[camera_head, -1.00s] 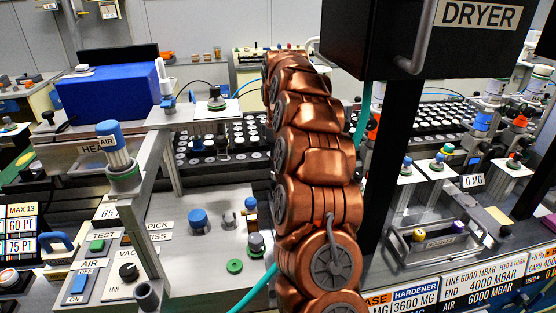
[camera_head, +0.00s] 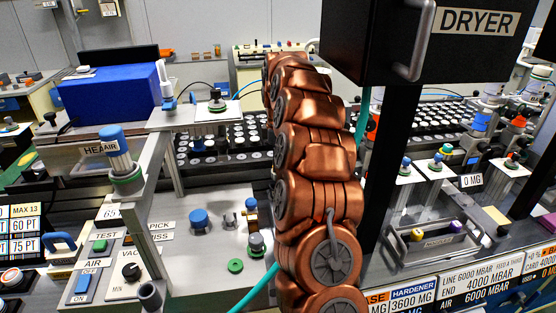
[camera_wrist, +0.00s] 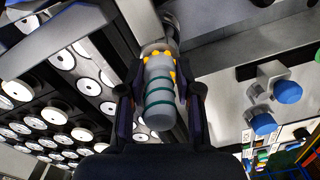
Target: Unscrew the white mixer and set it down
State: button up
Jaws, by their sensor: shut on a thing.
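In the wrist view, my gripper (camera_wrist: 160,82) has its two dark fingers on either side of a pale grey-white cylinder, which I take to be the mixer (camera_wrist: 160,100). The cylinder has green rings and yellow dots, and the fingers are shut on it. Its far end meets a grey metal fitting; I cannot tell whether it is still threaded in. In the head view, my copper arm hides the gripper and the mixer.
Trays of round white-topped parts (camera_wrist: 75,125) lie at the left in the wrist view. Blue knobs (camera_wrist: 287,92) stand on a grey panel at the right. In the head view, the black dryer box (camera_head: 430,40) hangs close to my arm, and a blue box (camera_head: 110,90) stands at the left.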

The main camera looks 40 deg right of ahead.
jog(key=shift+r+n, duration=0.1)
jog(key=shift+n, duration=0.2)
jog(key=o, duration=0.3)
jog(key=shift+s+a+r+n+p, duration=0.15)
jog(key=shift+n+p, duration=0.25)
jog(key=shift+n, duration=0.1)
jog(key=o, duration=0.3)
jog(key=shift+r, duration=0.1)
jog(key=shift+o, duration=0.2)
jog(key=shift+r, duration=0.1)
jog(key=shift+w+d+f+m+b, duration=0.25)
jog(key=shift+w+m+b, duration=0.25)
jog(key=shift+m, duration=0.3)
jog(key=shift+s, duration=0.15)
jog(key=shift+f, duration=0.15)
